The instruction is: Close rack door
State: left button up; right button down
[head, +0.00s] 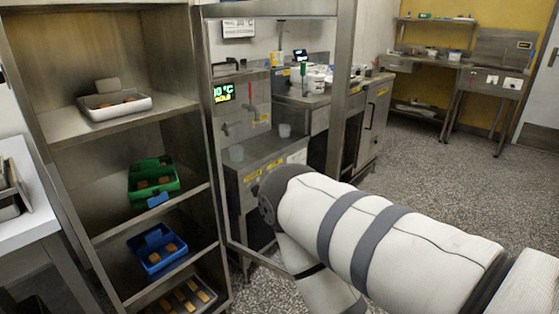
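The steel rack (65,128) stands at the left with its front open and its shelves exposed. Its door (344,85), a metal frame with a see-through panel, stands open to the right of the rack. The machines behind show through it. My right arm comes in from the lower right and crosses in front of the door's lower right part, hiding it. I cannot tell whether the arm touches the door. The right gripper is out of the picture, and no part of my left arm or gripper shows.
The shelves hold a white tray (90,108), a green bin (137,197), a blue bin (150,268) and a grey tray (212,298) with brown pieces. A white-topped table (40,225) stands at the left. Speckled floor (440,180) is clear at right.

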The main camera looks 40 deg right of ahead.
aim_at(346, 12)
jog(key=l+u, duration=0.1)
jog(key=l, duration=0.25)
jog(key=k+l+u, duration=0.1)
jog(key=l, duration=0.25)
jog(key=k+l+u, duration=0.15)
jog(key=l, duration=0.2)
jog(key=k+l+u, duration=0.1)
jog(key=l, duration=0.25)
jog(key=l+u, duration=0.45)
jog(key=l, duration=1)
jog(key=i+l+u, duration=0.15)
jog(key=l, duration=0.2)
jog(key=i+l+u, duration=0.15)
jog(key=l, duration=0.25)
jog(key=i+l+u, duration=0.2)
jog(key=l, duration=0.25)
